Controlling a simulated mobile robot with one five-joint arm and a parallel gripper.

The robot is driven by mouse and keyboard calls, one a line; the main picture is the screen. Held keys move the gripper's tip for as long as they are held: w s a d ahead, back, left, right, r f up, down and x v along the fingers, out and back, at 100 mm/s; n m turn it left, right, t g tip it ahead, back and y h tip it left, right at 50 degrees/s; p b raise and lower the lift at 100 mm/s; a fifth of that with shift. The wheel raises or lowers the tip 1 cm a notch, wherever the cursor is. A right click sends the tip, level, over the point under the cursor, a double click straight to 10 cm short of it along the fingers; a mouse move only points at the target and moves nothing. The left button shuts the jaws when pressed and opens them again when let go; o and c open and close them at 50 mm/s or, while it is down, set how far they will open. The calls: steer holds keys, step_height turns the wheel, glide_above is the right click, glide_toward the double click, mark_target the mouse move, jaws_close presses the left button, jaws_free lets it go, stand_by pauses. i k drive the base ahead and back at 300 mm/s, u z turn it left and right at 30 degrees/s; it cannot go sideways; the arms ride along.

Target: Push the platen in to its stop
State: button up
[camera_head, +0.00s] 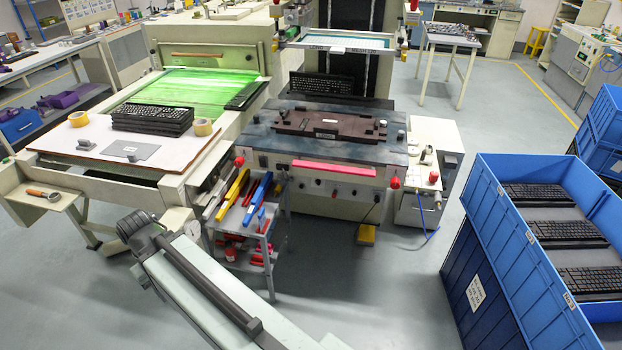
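The likely platen is a dark reddish-brown plate (330,125) lying flat on the dark blue-black bed of the middle machine. It carries a small white label and no keyboard lies on it. I cannot tell how far it is from any stop. A pink-red bar (334,170) runs along the machine's front edge. A black keyboard (321,88) stands behind the plate, under a raised frame (345,42). My arm crosses the lower middle of the picture, well apart from the plate. No gripper fingers show.
A tool cart (243,212) with coloured tools stands before the machine. At left, a white-topped bench (65,138) holds stacked black keyboards (153,119) and tape rolls. At right, a blue crate (535,284) holds several keyboards.

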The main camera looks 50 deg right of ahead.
mark_target(321, 158)
steer(key=z, duration=0.5)
steer(key=i, duration=0.85)
steer(key=z, duration=0.2)
steer(key=k, duration=0.75)
steer(key=z, duration=0.2)
steer(key=i, duration=0.9)
steer(key=u, duration=0.1)
